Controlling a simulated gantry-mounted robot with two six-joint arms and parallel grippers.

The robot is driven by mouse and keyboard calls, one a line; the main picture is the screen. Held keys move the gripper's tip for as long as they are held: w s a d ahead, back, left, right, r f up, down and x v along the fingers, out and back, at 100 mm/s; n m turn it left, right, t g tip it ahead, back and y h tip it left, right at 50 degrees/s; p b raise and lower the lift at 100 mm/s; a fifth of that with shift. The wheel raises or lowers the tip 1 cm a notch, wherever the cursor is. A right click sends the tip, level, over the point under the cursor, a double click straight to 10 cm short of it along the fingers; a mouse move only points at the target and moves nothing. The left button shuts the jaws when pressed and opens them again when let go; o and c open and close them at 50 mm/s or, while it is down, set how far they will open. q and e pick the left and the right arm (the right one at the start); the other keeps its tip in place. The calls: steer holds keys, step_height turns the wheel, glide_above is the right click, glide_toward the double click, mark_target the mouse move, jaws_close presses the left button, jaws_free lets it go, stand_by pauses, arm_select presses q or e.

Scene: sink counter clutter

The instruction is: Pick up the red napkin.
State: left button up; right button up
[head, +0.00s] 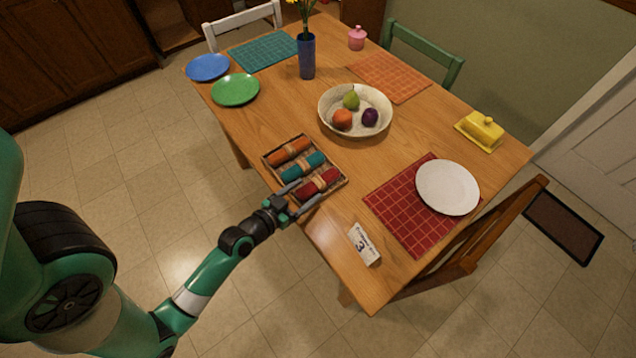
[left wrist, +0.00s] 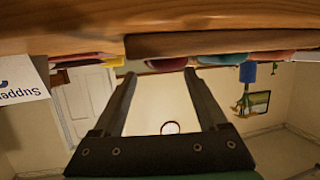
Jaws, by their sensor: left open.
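The red napkin (head: 318,182) is rolled with a band and lies in the near section of a wooden tray (head: 267,157) at the table's left edge. A teal napkin (head: 302,167) and an orange napkin (head: 289,151) lie behind it. My left gripper (head: 311,190) is open at the tray's near side, its fingers pointing toward the red napkin. In the left wrist view, which is upside down, the red napkin (left wrist: 166,64) shows partly behind the tray wall, in line with the gap between the fingers (left wrist: 160,74). The right gripper is out of view.
A white card (head: 364,244) stands near the front corner. A red placemat (head: 402,212) with a white plate (head: 447,188) lies to the right. A fruit bowl (head: 328,116) stands behind the tray. Bare wood lies between the tray and the red placemat.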

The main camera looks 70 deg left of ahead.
mark_target(317, 182)
arm_select(q)
steer(key=x, duration=0.4)
steer(key=shift+w+a+b, duration=0.2)
steer(key=shift+w+b, duration=0.1)
steer(key=shift+w, duration=0.05)
jaws_close()
